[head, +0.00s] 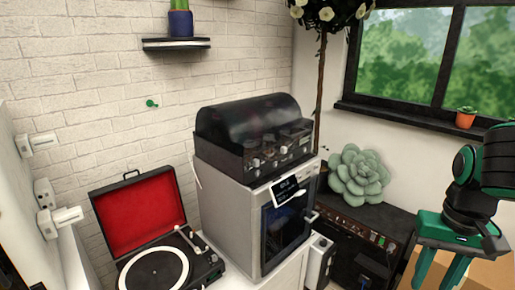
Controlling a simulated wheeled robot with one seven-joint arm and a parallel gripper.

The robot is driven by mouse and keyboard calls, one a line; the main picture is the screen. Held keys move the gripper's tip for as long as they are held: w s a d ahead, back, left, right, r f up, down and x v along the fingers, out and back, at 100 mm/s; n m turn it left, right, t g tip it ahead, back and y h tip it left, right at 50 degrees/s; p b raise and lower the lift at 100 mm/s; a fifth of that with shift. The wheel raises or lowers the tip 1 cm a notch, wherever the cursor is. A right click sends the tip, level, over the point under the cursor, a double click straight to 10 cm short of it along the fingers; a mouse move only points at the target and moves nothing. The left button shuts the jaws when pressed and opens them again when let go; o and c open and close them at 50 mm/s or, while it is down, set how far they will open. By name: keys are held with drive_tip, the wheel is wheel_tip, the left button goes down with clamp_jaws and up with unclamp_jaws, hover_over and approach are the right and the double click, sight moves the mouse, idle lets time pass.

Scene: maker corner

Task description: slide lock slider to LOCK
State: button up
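A grey boxy machine (230,215) with a dark glass door (285,222) stands on the white counter. A small lit display (287,189) is on its upper front, and a pale handle (313,217) is at the door's right edge. I cannot make out a lock slider or a LOCK mark at this size. My gripper (439,271) is at the lower right, well apart from the machine, pointing down. Its two green fingers are spread with an empty gap between them; their tips reach the bottom of the picture.
A dark-lidded device with knobs (250,130) sits on top of the machine. An open red-lined record player (150,225) is to its left. An amplifier (365,235) bearing a large succulent (358,175) is to its right. White wall fittings (60,217) stick out at left.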

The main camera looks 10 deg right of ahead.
drive_tip(key=n+t+y, duration=1)
drive_tip(key=n+t, duration=0.3)
drive_tip(key=t, duration=0.2)
approach(286, 148)
drive_tip(key=x, duration=0.8)
drive_tip(key=shift+w+f, duration=0.1)
drive_tip(key=shift+w, duration=0.05)
